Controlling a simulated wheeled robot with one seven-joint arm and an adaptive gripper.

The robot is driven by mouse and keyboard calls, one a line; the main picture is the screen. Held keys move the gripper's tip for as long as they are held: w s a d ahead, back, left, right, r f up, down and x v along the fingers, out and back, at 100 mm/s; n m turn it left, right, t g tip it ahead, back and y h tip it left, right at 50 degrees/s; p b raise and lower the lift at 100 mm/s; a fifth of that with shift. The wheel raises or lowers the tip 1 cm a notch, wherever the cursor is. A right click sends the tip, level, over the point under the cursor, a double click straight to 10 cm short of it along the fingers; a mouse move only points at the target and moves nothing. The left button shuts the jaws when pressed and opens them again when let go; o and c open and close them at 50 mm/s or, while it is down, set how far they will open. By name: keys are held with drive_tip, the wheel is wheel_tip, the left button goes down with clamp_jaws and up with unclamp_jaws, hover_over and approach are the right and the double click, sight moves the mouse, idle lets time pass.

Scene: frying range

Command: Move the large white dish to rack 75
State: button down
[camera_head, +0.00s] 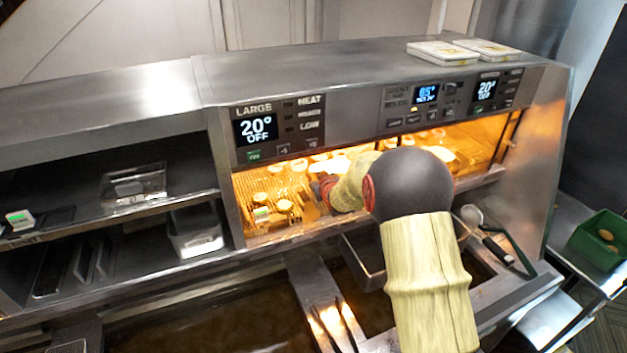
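My arm reaches into the lit heated cabinet (285,185) from the front. My gripper (322,190) is small and partly hidden by my own arm; I cannot tell whether it is open or holds anything. A pale, deep dish (195,230) sits on the lower left shelf, apart from my gripper. It may be the large white dish, but I cannot be sure. A clear shallow tray (133,187) lies on the shelf above it. No label reading 75 can be made out, so I cannot tell which rack is rack 75.
Small round items (285,206) stand inside the cabinet. Two white flat packs (442,53) lie on its top. Dark oil vats (210,310) and a basket (362,258) lie below. A ladle (472,216) rests at right. A green crate (600,240) stands far right.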

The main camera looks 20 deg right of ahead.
drive_tip(key=shift+f, duration=0.75)
drive_tip(key=shift+f, duration=0.15)
drive_tip(key=c, duration=2)
unclamp_jaws()
drive_tip(key=shift+c, duration=0.2)
